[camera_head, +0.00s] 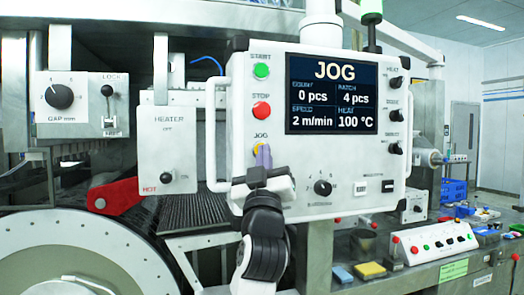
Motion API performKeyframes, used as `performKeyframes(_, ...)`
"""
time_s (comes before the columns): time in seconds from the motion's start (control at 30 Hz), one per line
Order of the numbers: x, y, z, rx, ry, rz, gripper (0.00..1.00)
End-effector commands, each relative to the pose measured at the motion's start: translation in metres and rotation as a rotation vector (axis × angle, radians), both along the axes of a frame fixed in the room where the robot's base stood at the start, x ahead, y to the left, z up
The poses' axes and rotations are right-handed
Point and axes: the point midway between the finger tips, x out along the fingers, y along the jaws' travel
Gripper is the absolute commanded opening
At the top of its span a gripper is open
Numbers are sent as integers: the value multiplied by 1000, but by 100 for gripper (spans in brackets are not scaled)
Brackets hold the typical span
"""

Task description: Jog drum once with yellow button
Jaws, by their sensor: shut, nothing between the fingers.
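The yellow jog button (257,149) sits under the JOG label on the white control panel (299,192), below the red stop button (261,111) and the green start button (261,71). My gripper (263,150) is shut and empty, its fingertips at the yellow button and covering most of it. They appear to touch it, though the exact contact is hidden. The panel screen (332,92) reads JOG, 0 pcs, batch 4 pcs, 2 m/min and 100 °C. The large grey drum (75,260) is at the lower left, partly out of frame.
A heater box (168,148) and a gap and lock panel (81,105) stand left of the control panel. A red lever (118,196) lies below them. Several black knobs line the panel's right side. A bench with a small button box (433,243) and sponges is at the lower right.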

Motion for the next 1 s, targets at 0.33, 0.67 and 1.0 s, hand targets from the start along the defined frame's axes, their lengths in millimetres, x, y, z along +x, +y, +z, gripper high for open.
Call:
performKeyframes(0.33, 1, 0, -1, -1, 3, 1, 0)
performKeyframes(0.67, -13, -4, -2, -1, 2, 0, 0)
performKeyframes(1.0, -15, -5, -1, -1, 3, 1, 0)
